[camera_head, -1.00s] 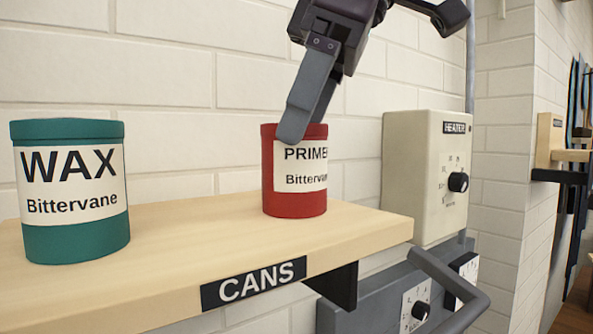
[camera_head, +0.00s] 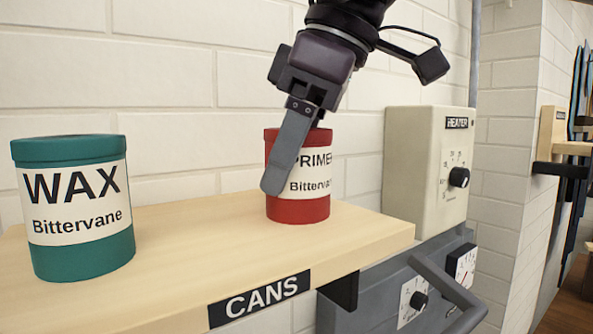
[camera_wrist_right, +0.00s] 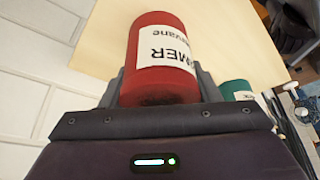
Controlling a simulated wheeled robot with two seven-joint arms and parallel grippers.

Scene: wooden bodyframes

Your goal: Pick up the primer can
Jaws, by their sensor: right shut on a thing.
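The red primer can (camera_head: 306,208) stands upright on the wooden shelf (camera_head: 190,245) marked CANS, near its right end. My right gripper (camera_head: 283,180) comes down from above, with one finger across the front left of the can and its label. In the right wrist view the primer can (camera_wrist_right: 158,60) sits between the two fingers of my right gripper (camera_wrist_right: 160,85), which are shut on it. The far finger is mostly hidden behind the can in the head view. I see no clear gap between the can and the shelf. My left gripper is not in view.
A teal wax can (camera_head: 75,257) stands on the shelf's left part. A cream heater box (camera_head: 425,175) is on the wall just right of the shelf, with a grey panel and bar (camera_head: 440,285) below. A white brick wall is close behind.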

